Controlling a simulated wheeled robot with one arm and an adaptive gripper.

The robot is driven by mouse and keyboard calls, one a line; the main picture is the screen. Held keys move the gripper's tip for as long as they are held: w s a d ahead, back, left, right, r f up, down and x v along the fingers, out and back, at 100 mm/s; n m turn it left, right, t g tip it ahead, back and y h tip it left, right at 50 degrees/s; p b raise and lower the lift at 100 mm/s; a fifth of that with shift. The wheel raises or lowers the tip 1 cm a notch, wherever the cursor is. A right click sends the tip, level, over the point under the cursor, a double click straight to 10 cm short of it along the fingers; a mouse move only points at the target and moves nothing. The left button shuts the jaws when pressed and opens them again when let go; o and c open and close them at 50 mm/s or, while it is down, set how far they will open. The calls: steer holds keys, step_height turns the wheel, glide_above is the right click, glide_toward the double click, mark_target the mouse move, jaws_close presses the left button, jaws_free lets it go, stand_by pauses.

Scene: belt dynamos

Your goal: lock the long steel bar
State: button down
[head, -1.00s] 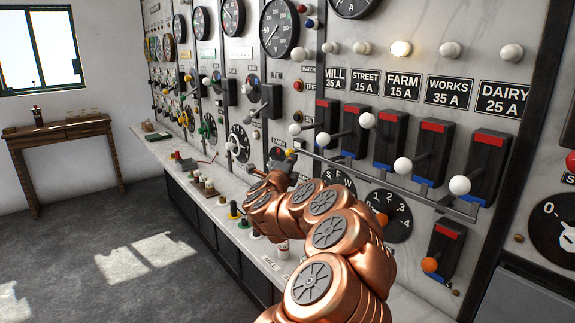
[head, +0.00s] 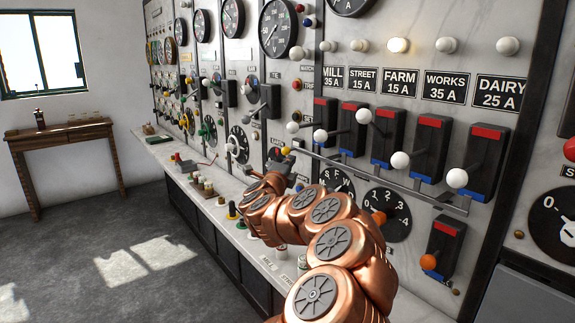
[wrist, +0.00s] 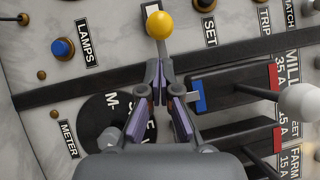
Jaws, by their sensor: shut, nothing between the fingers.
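The long steel bar (head: 400,180) runs along the board below the row of lever switches, sloping down to the right. My gripper (head: 280,158) is at its left end, partly hidden by my copper arm. In the wrist view my gripper (wrist: 166,82) is shut with nothing held, its purple-lined fingers close together. A yellow knob (wrist: 159,25) on a short grey stem stands just beyond the fingertips. The stem's foot is hidden by the fingers, so I cannot tell whether they touch it.
White-knobbed lever switches (head: 388,135) with red and blue blocks stand out above the bar. A rotary dial (head: 384,215) and an orange-knobbed switch (head: 445,248) sit below it. A marble ledge (head: 205,190) with small items runs along the board. The floor at left is clear.

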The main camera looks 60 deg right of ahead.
steer(key=s+b+v, duration=0.1)
steer(key=b+v, duration=0.2)
steer(key=v, duration=0.8)
steer(key=shift+d, duration=0.2)
steer(key=shift+s+f, duration=0.1)
